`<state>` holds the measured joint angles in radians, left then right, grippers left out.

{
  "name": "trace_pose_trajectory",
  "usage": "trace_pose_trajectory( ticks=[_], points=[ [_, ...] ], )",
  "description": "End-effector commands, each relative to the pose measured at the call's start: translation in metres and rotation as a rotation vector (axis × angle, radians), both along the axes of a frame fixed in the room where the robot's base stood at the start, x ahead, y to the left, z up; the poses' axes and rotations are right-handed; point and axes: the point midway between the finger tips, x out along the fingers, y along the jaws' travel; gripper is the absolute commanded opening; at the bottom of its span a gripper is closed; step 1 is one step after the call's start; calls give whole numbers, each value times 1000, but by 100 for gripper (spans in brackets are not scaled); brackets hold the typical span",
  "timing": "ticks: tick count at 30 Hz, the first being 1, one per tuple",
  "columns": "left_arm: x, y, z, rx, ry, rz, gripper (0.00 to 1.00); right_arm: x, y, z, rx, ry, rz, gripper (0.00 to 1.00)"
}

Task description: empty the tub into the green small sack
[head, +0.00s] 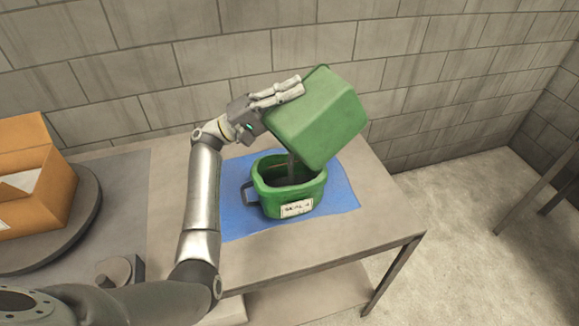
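The green tub (325,115) is tipped well over in the air, its base turned up to the right and its mouth facing down. My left gripper (277,95) is at the tub's upper left edge and holds it; part of its grip is hidden behind the tub. The green small sack (287,202), with a white label and a dark side handle, stands upright and open right below the tub. A thin greyish strip shows between the tub's mouth and the sack; it looks like contents falling in. My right gripper is out of view.
The sack stands on a blue mat (340,195) on a table (375,235). An open orange-brown box (45,190) sits on a dark round disc (85,225) at the left. A small grey knobbed device (118,270) is near the front. Bare floor lies to the right.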

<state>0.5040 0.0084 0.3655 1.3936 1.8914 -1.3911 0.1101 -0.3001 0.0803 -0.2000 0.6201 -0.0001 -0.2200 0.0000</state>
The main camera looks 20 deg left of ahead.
Motion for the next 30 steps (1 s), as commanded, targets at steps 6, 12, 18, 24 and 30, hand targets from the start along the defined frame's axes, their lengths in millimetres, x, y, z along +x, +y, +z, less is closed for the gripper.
trace_pose_trajectory(
  ticks=[6, 12, 18, 24, 30],
  points=[
    [3, 3, -1, -20, 18, 1, 0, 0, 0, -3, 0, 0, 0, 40],
    [5, 6, -1, -37, 35, 1, 0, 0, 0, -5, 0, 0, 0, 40],
    [8, 8, -2, -53, 52, 0, 0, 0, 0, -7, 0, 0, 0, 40],
    [10, 10, -3, -69, 69, 0, 0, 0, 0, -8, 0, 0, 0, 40],
    [13, 13, -3, -87, 87, 1, 0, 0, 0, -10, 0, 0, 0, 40]
  ],
)
